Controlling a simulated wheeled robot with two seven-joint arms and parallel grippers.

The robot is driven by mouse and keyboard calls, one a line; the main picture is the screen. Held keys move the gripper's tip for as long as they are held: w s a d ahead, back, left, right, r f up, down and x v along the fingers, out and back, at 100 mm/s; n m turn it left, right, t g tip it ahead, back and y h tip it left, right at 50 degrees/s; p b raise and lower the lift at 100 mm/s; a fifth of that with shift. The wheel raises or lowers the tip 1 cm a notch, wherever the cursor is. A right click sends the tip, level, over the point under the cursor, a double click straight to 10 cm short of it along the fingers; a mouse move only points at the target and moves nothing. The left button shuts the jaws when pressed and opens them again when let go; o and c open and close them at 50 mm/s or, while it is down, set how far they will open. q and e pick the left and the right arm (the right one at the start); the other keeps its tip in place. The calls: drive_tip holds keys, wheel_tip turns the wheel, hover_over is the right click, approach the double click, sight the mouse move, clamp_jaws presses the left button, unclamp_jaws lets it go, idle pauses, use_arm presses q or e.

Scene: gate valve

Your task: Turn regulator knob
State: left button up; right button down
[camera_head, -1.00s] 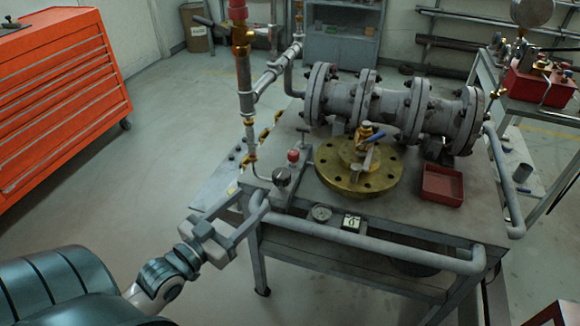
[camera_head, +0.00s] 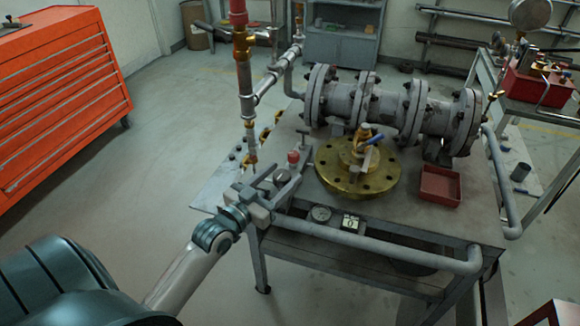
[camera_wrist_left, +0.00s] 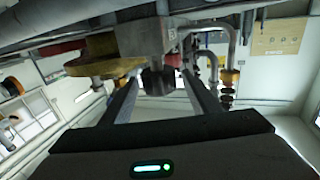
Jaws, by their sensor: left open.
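The regulator is a small grey block on the table's near left edge, with a red cap (camera_head: 293,157) on top. In the left wrist view, its dark round knob (camera_wrist_left: 157,82) sticks out from the grey body (camera_wrist_left: 145,38). My left gripper (camera_head: 284,172) is open at the regulator. Its two fingers lie on either side of the knob, with gaps showing between fingers and knob in the wrist view. In the head view the fingers partly cover the knob. My right gripper is not in view.
A brass flange (camera_head: 340,185) with a small valve stands right of the regulator. The large grey gate valve (camera_head: 385,108) lies behind it. A vertical pipe (camera_head: 243,80) rises behind the gripper. A red tray (camera_head: 440,184) and a table-edge rail (camera_head: 380,247) are to the right.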

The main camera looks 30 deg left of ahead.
sight(287, 171)
use_arm(q)
drive_tip(key=shift+w+d, duration=0.2)
drive_tip(key=shift+w, duration=1.85)
drive_tip(key=shift+p, duration=0.3)
drive_tip(key=c, duration=1.1)
